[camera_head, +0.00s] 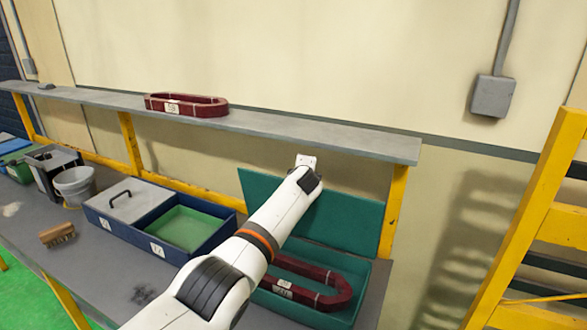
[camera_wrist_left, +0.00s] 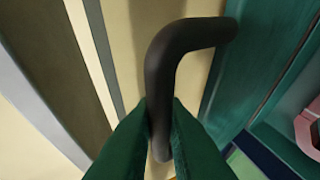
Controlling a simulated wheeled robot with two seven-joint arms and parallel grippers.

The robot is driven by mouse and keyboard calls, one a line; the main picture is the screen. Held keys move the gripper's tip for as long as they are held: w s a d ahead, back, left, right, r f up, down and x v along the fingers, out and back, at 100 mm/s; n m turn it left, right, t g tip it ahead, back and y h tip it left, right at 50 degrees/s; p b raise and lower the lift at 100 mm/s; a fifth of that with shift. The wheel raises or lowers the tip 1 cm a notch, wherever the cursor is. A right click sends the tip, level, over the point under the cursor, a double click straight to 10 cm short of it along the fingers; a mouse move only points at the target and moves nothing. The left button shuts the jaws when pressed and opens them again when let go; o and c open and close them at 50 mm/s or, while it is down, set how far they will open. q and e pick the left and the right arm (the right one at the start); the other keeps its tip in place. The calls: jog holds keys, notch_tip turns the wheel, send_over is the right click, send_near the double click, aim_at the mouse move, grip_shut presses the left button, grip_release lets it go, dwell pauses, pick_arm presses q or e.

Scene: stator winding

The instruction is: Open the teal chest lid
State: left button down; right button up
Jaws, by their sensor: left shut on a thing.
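The teal chest (camera_head: 366,268) stands at the right end of the bench. Its teal lid (camera_head: 350,218) is raised and stands steeply at the back of the chest, under the shelf. My left arm reaches across the chest to the lid, and its gripper is hidden behind the wrist in the head view. In the left wrist view my left gripper (camera_wrist_left: 160,112) is shut on the dark bent handle (camera_wrist_left: 165,62), which joins the teal lid (camera_wrist_left: 262,60). My right gripper is in neither view.
A dark red ring-shaped part (camera_head: 325,300) lies inside the chest. A grey shelf (camera_head: 300,133) runs above and bears another red ring (camera_head: 187,105). A blue box (camera_head: 168,248) stands left of the chest. A yellow frame (camera_head: 530,225) rises at the right.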

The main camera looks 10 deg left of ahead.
pick_arm(q)
jog(key=shift+w+d+p, duration=0.15)
jog(key=shift+w+p, duration=0.15)
jog(key=shift+w, duration=0.2)
jog(key=c, duration=1.5)
grip_release()
jog(key=shift+s+r, duration=0.1)
jog(key=shift+r, duration=0.05)
jog(key=shift+s+d+r+p, duration=0.15)
jog(key=shift+s+p, duration=0.15)
jog(key=shift+p, duration=0.05)
jog(key=b+v, duration=0.1)
jog(key=v, duration=1)
jog(key=shift+r, duration=0.1)
